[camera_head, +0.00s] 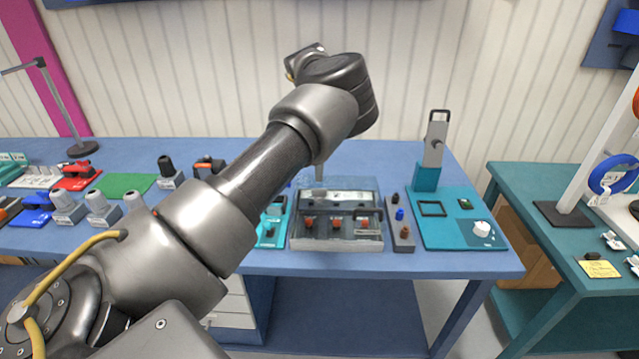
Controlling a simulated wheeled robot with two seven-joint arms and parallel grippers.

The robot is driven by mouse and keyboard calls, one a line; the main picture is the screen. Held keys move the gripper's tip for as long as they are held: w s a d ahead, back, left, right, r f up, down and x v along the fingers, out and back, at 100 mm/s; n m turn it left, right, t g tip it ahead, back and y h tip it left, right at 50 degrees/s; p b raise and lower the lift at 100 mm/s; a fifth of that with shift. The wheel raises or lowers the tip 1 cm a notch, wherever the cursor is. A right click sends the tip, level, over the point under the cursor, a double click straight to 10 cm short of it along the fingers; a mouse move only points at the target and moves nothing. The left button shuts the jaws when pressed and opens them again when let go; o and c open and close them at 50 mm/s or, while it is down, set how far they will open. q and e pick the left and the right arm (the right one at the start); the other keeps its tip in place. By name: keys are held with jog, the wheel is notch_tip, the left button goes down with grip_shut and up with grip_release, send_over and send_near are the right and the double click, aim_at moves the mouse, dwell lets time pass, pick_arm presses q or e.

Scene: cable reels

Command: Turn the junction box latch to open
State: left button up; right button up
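The junction box (337,243) appears to be the clear-covered grey box at the middle of the blue table's front, with orange-red parts inside. I cannot make out its latch for certain. My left arm reaches across the view from the lower left and bends down behind its own wrist. My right gripper is not in view.
A teal panel (460,238) with a white knob (481,229) stands right of the box, beyond a small grey button block (400,237). A teal unit (271,236) is close on the left. Several connectors crowd the table's left side. A teal table (520,178) stands at right.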

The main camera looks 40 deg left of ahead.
aim_at(320, 189)
pick_arm(q)
notch_tip(320, 189, up, 5)
jog(key=shift+r, duration=0.1)
dwell(0.7)
